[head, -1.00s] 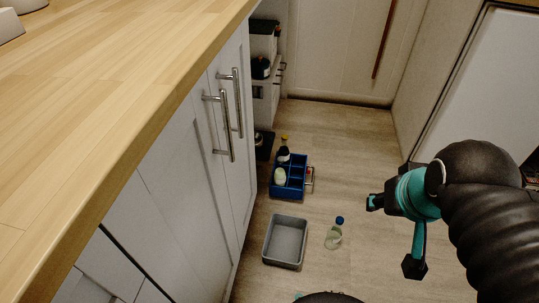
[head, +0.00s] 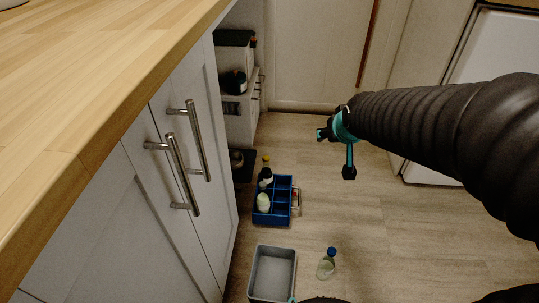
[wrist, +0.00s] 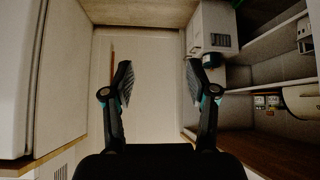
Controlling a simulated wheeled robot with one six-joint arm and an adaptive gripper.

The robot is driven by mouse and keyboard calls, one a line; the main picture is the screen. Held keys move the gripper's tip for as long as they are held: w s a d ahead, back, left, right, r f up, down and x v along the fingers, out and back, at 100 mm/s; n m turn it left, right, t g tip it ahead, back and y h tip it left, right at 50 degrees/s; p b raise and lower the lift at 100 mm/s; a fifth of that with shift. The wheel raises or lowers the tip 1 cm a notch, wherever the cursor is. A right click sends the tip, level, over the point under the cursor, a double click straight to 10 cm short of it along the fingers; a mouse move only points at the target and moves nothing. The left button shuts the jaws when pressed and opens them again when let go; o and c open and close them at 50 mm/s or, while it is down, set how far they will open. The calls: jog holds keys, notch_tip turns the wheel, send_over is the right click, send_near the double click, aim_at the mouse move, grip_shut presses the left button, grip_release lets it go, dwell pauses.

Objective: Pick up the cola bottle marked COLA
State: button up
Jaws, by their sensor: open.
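A dark bottle with a yellow cap and a pale label (head: 266,178) stands upright in the back left part of a blue divided caddy (head: 272,221) on the floor. It looks like the cola bottle, but its marking is too small to read. My gripper (head: 335,154) is up and to the right of the caddy, well apart from it, in the head view. In the wrist view my gripper (wrist: 158,82) has its two fingers spread with nothing between them. The bottle and caddy do not show in the wrist view.
A pale green bottle (head: 263,203) is also in the caddy. A grey bin (head: 252,290) and a clear bottle with a blue cap (head: 326,266) are on the floor nearer me. A counter (head: 90,85) and cabinets line the left. Open floor lies right of the caddy.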

jog(key=w+a+f+t+b, duration=0.1)
jog(key=w+a+f, duration=0.3)
jog(key=w+f, duration=0.45)
jog(key=n+t+y+b, duration=0.2)
jog(key=y+b, duration=0.1)
send_over(267, 165)
jog(key=s+d, duration=0.6)
jog(key=d, duration=0.1)
notch_tip(267, 165, down, 17)
jog(key=shift+n+t+y, duration=0.5)
jog(key=shift+t+y, duration=0.1)
jog(key=shift+y, duration=0.1)
jog(key=shift+w+a+f+b, duration=0.45)
jog(key=shift+w+a+f, duration=0.8)
jog(key=shift+f, duration=1.2)
jog(key=shift+w+a+f+b, duration=0.5)
jog(key=shift+w+a+f, duration=0.7)
jog(key=shift+f, duration=1.25)
jog(key=shift+w+a+f+b, duration=0.45)
jog(key=shift+w+a+f, duration=0.75)
jog(key=shift+f, duration=1.25)
jog(key=shift+r, duration=0.1)
grip_shut()
